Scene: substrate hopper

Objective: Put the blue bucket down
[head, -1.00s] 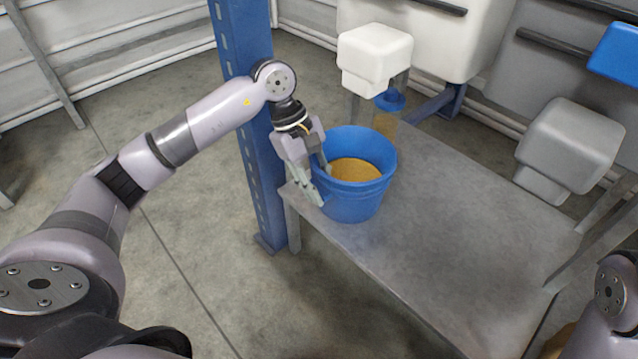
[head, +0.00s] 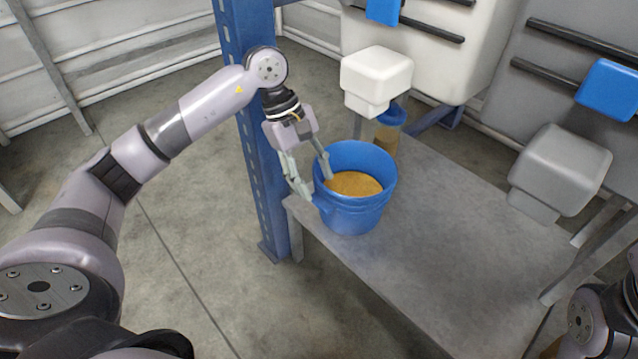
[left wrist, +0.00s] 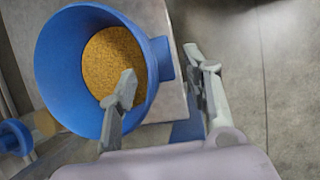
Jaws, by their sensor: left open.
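The blue bucket (head: 352,214) stands upright on the left end of the grey table (head: 455,235), with yellow-brown grains inside. In the left wrist view the bucket (left wrist: 62,75) fills the left side, its round mouth and the grains showing. My left gripper (head: 311,188) is open at the bucket's left rim. One finger is over the mouth side of the rim and the other is outside the wall. In the left wrist view the gripper fingers (left wrist: 165,95) are spread apart with the bucket's rim between them. I cannot tell whether either finger touches the bucket. My right gripper is not in view.
A white hopper outlet (head: 376,78) hangs behind the bucket, with a blue-rimmed container of grains (head: 388,138) under it. A grey hopper outlet (head: 562,170) hangs at the right. A blue post (head: 252,150) stands close behind my left arm. The table's middle is clear.

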